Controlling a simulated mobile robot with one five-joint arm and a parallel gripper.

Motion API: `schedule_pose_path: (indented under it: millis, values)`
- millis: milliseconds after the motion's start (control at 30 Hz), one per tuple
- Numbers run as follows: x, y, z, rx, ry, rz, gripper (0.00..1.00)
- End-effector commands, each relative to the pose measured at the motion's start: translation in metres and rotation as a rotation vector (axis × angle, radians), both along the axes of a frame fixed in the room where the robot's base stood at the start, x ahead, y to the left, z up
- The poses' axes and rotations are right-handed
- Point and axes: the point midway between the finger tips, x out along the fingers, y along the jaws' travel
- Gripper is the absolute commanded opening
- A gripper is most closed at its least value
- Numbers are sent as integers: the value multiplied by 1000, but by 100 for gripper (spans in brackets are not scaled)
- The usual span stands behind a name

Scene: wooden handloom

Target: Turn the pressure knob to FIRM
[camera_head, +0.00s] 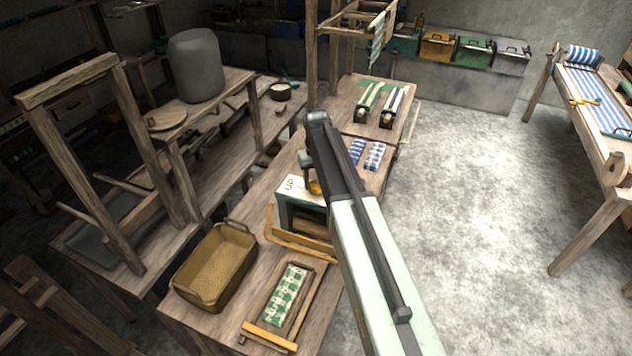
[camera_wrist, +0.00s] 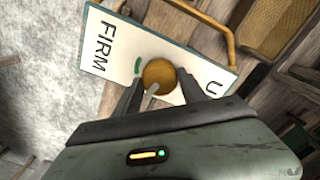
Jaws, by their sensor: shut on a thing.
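The pressure knob (camera_wrist: 158,74) is a round amber knob on a white plate (camera_wrist: 185,50). The plate reads FIRM at its left end, and a letter U shows toward its right end. A small green mark (camera_wrist: 138,65) lies between the knob and FIRM. A pale pointer on the knob points down and left in the wrist view, away from the green mark. My gripper (camera_wrist: 158,84) is shut on the knob, one finger on each side. In the head view the knob (camera_head: 315,187) shows partly behind my arm, and the plate (camera_head: 292,185) reads UP.
The knob's box stands on a wooden bench with a woven basket (camera_head: 215,265) and a frame holding green checked cloth (camera_head: 286,293). Blue patterned pieces (camera_head: 374,156) lie behind my arm. Open concrete floor (camera_head: 470,200) lies to the right, before another loom (camera_head: 600,100).

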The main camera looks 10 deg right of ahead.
Motion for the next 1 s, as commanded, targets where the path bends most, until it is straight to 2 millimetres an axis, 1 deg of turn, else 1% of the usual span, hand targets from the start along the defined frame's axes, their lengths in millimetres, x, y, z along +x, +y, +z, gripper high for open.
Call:
schedule_pose_path:
  millis: [700,1000]
  values:
    - [-1,-1,0,-1,2,-680,8]
    - [-1,-1,0,-1,2,-938,8]
